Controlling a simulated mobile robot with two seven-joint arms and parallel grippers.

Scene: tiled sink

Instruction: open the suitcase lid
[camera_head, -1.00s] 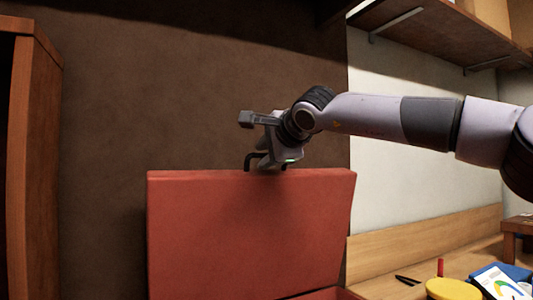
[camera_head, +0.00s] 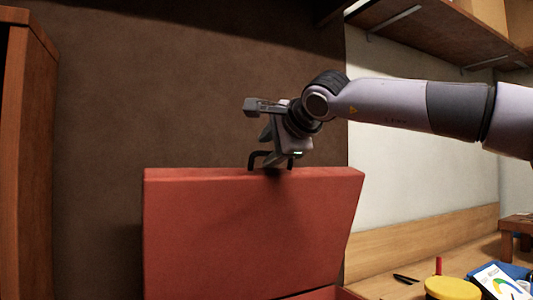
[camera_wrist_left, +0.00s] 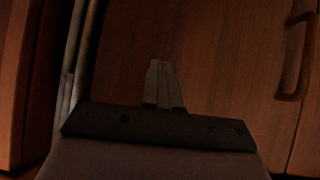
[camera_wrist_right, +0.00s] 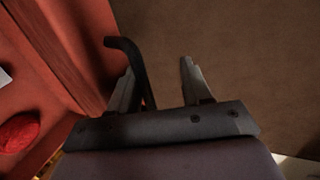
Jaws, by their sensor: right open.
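The red suitcase lid (camera_head: 245,235) stands raised, close to upright, in the head view. A dark handle (camera_head: 256,160) sits at its top edge and shows as a bent bar in the right wrist view (camera_wrist_right: 128,55). My right gripper (camera_head: 272,165) is open at the lid's top edge, at the handle. In the right wrist view its fingers (camera_wrist_right: 158,78) are apart, with the bar beside the left finger; contact is unclear. The suitcase's red inside (camera_wrist_right: 50,60) shows at left there. My left gripper (camera_wrist_left: 162,66) is shut and empty, facing wooden cabinet fronts.
A brown wall (camera_head: 220,80) stands behind the lid. A wooden cabinet (camera_head: 28,150) is at the left. A counter at the right holds a yellow item (camera_head: 452,289) and a blue item (camera_head: 517,274). A shelf (camera_head: 430,30) hangs at upper right.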

